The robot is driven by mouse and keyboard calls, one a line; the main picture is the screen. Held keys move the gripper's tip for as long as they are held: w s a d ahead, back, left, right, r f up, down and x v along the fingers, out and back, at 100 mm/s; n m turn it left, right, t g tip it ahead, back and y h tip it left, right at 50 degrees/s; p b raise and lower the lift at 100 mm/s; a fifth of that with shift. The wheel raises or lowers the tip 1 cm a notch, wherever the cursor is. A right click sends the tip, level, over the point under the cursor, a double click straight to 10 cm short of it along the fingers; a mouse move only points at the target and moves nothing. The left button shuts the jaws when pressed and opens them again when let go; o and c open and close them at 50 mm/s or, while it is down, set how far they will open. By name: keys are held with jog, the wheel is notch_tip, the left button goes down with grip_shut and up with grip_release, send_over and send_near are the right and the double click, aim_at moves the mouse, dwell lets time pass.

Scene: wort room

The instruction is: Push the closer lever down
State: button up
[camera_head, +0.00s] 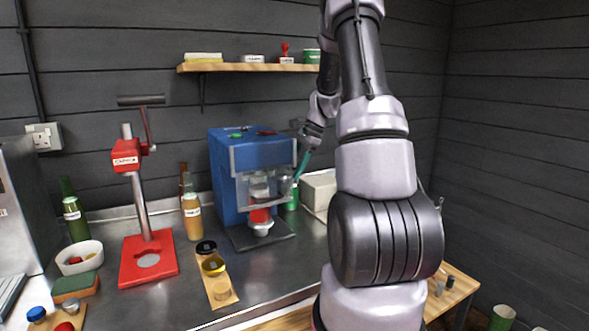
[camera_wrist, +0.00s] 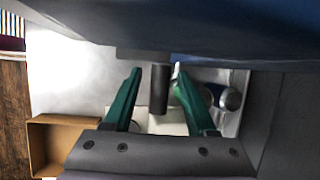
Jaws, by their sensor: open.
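A blue machine (camera_head: 250,150) with a clear front guard stands on the steel counter; a red and white item (camera_head: 260,221) is at its base. My gripper (camera_head: 301,170) is at the machine's right side, pointing down, with a green finger showing. In the wrist view, my gripper (camera_wrist: 158,73) is open. A dark cylindrical bar (camera_wrist: 159,90), seemingly the closer lever, lies between the two green fingers, nearer the right one. I cannot tell whether they touch it. The lever is not clear in the head view.
A red capper stand (camera_head: 149,262) with its own handle (camera_head: 141,100) stands left. Bottles (camera_head: 192,215), a board with jars (camera_head: 220,287) and a white bowl (camera_head: 79,256) are nearby. A white box (camera_head: 318,190) sits behind my arm. A wooden shelf (camera_head: 240,67) hangs above.

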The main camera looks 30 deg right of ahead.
jog(key=shift+f, duration=0.1)
grip_shut()
dwell(1.4)
